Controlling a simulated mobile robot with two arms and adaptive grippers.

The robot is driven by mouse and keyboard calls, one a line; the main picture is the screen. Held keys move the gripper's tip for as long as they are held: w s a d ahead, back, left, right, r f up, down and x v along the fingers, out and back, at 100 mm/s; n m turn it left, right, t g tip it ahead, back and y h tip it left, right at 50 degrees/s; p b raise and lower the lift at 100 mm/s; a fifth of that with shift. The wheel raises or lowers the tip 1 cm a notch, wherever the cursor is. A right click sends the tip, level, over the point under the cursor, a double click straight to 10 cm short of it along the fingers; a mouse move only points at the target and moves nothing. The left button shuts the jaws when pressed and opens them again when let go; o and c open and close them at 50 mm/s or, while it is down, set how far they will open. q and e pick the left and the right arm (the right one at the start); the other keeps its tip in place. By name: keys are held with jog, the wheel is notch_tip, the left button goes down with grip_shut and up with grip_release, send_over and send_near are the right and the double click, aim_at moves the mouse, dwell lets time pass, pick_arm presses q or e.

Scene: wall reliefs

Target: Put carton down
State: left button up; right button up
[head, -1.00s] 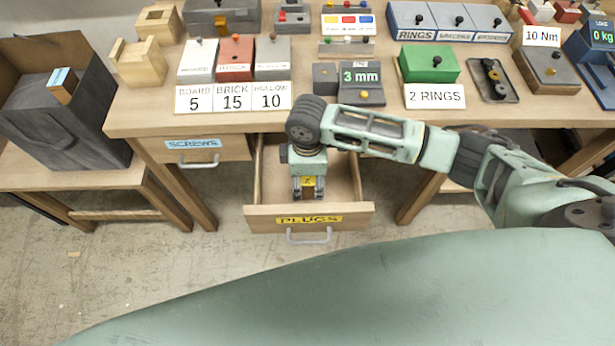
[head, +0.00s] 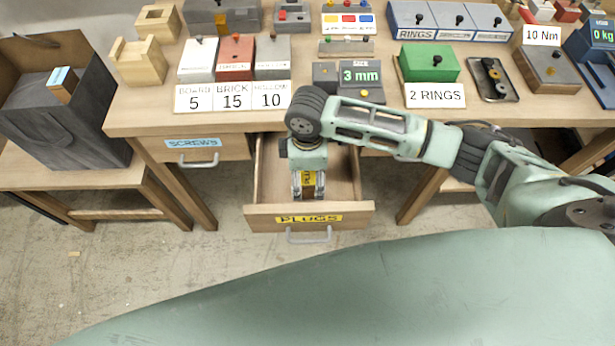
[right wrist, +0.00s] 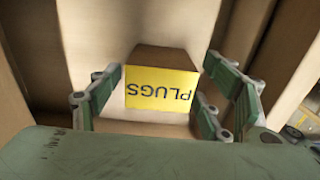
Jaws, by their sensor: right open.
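The carton (right wrist: 160,90) is a small brown box with a yellow PLUGS label. In the right wrist view it stands between the spread fingers of my right gripper (right wrist: 165,105), with a gap seen on at least the left side. In the head view my right gripper (head: 309,190) points down into the open PLUGS drawer (head: 262,210), and the carton (head: 309,180) shows between its fingers. The gripper is open around the carton. Whether the carton's underside touches the drawer floor is hidden. My left gripper is out of view.
The drawer's walls stand close around my right gripper, with bare floor inside to its right. The closed SCREWS drawer (head: 193,148) is at the left. The workbench top (head: 150,112) above holds labelled boxes and a green box (head: 429,63).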

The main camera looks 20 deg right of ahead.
notch_tip(320, 180, up, 10)
jog(key=shift+r+b, duration=0.15)
jog(key=shift+b, duration=0.15)
